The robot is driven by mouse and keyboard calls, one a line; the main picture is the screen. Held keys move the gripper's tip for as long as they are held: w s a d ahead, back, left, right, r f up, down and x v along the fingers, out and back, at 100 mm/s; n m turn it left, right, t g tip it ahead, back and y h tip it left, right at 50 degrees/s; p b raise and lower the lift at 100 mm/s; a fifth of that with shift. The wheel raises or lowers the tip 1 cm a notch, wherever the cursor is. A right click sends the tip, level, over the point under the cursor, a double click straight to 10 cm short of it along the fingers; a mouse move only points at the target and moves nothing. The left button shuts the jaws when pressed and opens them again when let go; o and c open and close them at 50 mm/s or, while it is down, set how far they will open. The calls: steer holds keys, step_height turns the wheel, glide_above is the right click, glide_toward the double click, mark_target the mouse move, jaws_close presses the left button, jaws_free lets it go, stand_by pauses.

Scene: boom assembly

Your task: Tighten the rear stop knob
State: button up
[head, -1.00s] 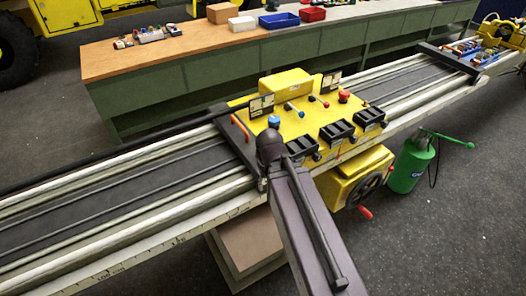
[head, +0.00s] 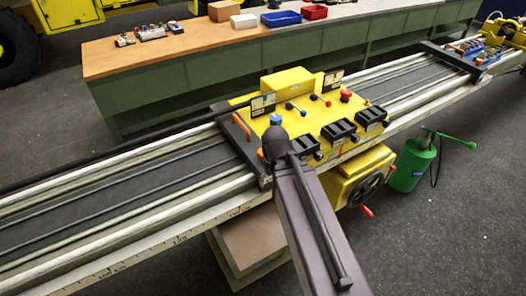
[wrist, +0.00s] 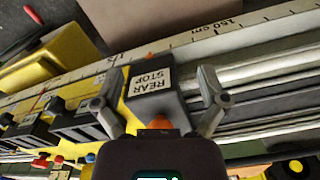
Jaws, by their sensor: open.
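In the wrist view a dark block labelled REAR STOP (wrist: 152,80) sits at the end of the yellow carriage (head: 292,128). An orange part (wrist: 158,122) shows at the block's near edge, mostly covered by my gripper body; I cannot tell whether it is the rear stop knob. Another bit of orange shows at its far edge. My gripper (wrist: 162,76) is open, with one finger on each side of the block. I cannot tell whether the fingers touch it. In the head view my arm hides the gripper and most of this area.
The carriage rides on a long pale rail (head: 135,235) with a centimetre scale. Black switch boxes (head: 338,132), a blue-topped knob (head: 276,119) and levers stand close by. A black-rimmed handwheel (head: 368,188) and a green sprayer (head: 411,165) are at the right. A workbench (head: 185,85) stands behind.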

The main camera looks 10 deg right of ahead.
steer(key=w+r+n+p, duration=0.7)
steer(key=w+r+p, duration=0.4)
steer(key=w, duration=0.5)
steer(key=shift+d+r+n+p, duration=0.25)
steer(key=shift+r+n+p, duration=0.1)
steer(key=shift+r, duration=0.15)
steer(key=shift+s+f, duration=0.1)
steer(key=shift+f, duration=0.05)
step_height(320, 180, down, 14)
steer(key=b, duration=1.3)
steer(key=shift+r+b, duration=0.2)
steer(key=shift+b, duration=0.2)
steer(key=c, duration=1.1)
